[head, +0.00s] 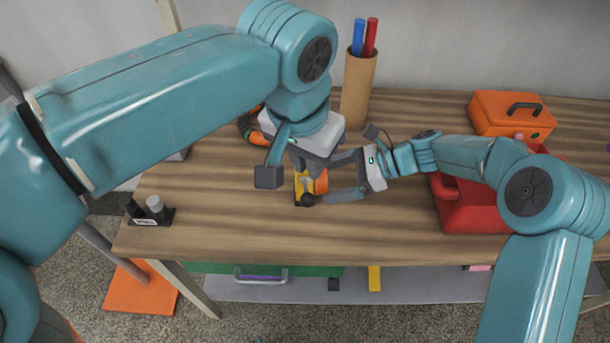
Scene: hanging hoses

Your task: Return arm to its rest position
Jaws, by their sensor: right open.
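My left gripper (275,165) hangs over the middle of the table at the end of the large teal arm. One grey fingertip shows, but the gap between its fingers is not clear. My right gripper (331,180) is open, low over the table, with its fingers pointing left. Just left of its fingertips is a small yellow piece (298,190) with an orange part (321,183) and a black knob (307,199). Whether the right fingers touch these is unclear. Both arms reach inward over the table, and the grippers overlap closely in the picture.
A cardboard tube (358,88) holds a blue and a red stick. An orange toolbox (510,113) and a red bin (468,207) stand at the right. An orange and black hose coil (250,128) is partly hidden. A small black holder (152,215) sits front left. The front table strip is clear.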

